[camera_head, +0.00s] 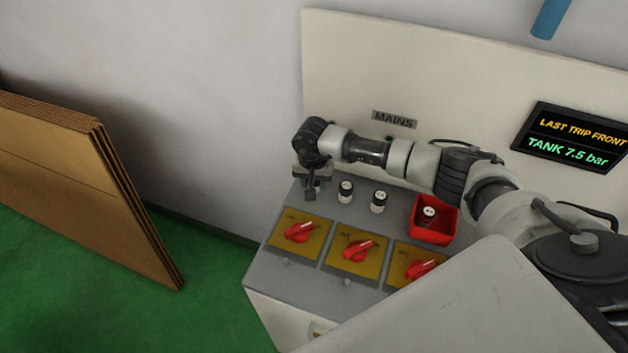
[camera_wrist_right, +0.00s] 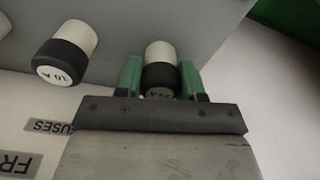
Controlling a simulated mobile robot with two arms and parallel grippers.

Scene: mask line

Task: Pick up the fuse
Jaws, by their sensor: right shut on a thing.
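My right gripper (camera_head: 313,186) is over the left end of the grey panel top. In the wrist view, its green fingers (camera_wrist_right: 161,76) are shut on a black-and-white fuse (camera_wrist_right: 161,54), one on each side. The fuse's lettering is partly hidden, and I cannot tell whether it is clear of the panel. Beside it is a fuse marked 10 A (camera_wrist_right: 67,54). In the head view, two fuses stand on the panel, one nearer the gripper (camera_head: 346,191) and one farther right (camera_head: 379,201). Another fuse (camera_head: 428,214) is in the red bin (camera_head: 447,232). My left gripper is not in view.
Several red rotary switches (camera_head: 300,232) on yellow plates line the panel front. A cream backboard (camera_head: 345,70) with a MAINS label and a display (camera_head: 573,137) rises behind. Brown boards (camera_head: 80,170) lean at left. Green floor (camera_head: 200,270) is clear between.

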